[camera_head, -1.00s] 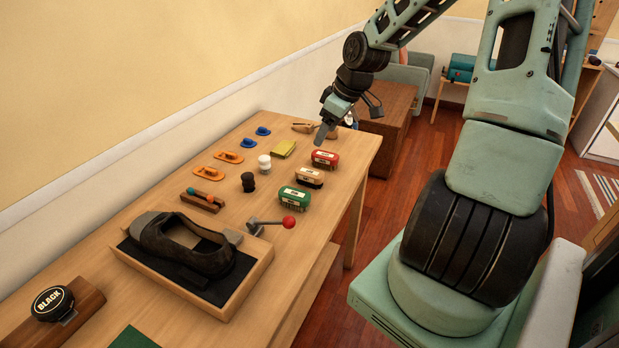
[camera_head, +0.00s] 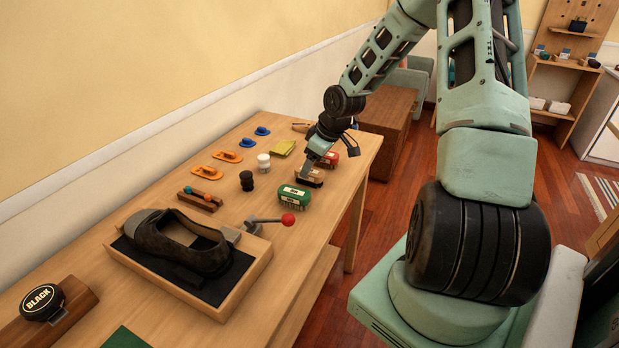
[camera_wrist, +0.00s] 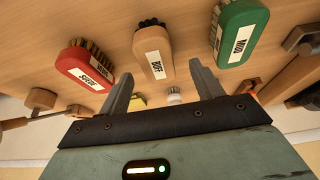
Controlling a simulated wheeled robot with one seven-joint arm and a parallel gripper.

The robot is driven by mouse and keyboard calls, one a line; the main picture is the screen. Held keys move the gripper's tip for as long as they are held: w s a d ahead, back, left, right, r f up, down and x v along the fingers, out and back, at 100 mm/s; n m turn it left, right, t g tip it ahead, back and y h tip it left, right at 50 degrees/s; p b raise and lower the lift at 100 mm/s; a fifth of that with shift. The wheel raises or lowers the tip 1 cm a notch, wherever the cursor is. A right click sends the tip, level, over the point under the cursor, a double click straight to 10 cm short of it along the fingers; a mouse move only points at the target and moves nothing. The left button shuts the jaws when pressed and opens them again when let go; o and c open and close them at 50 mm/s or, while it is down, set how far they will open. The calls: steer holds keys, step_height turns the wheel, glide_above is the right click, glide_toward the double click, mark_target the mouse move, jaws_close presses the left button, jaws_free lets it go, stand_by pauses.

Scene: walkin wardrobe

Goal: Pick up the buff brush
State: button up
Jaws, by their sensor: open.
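The buff brush (camera_head: 311,180) is a small light-wood block lying on the table between the red and green brushes. In the wrist view its white BUFF label and dark bristles show on the brush (camera_wrist: 155,50). My gripper (camera_head: 308,163) is open and hangs just over it, partly covering it in the head view. In the wrist view the two fingers of my gripper (camera_wrist: 162,85) are spread apart with nothing between their tips, and the brush lies just beyond them, roughly centred. I cannot tell the exact gap.
A red brush (camera_wrist: 85,68) and a green brush (camera_wrist: 240,33) lie close on either side. The green one also shows in the head view (camera_head: 294,197). A red-knobbed lever (camera_head: 288,219) and a shoe on a board (camera_head: 185,245) stand nearer. Black and white bottles (camera_head: 246,181) stand left.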

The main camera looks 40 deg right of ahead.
steer(key=shift+x, duration=2)
steer(key=shift+s+d, duration=0.15)
steer(key=c, duration=1.1)
step_height(320, 180, up, 10)
steer(key=shift+p, duration=0.5)
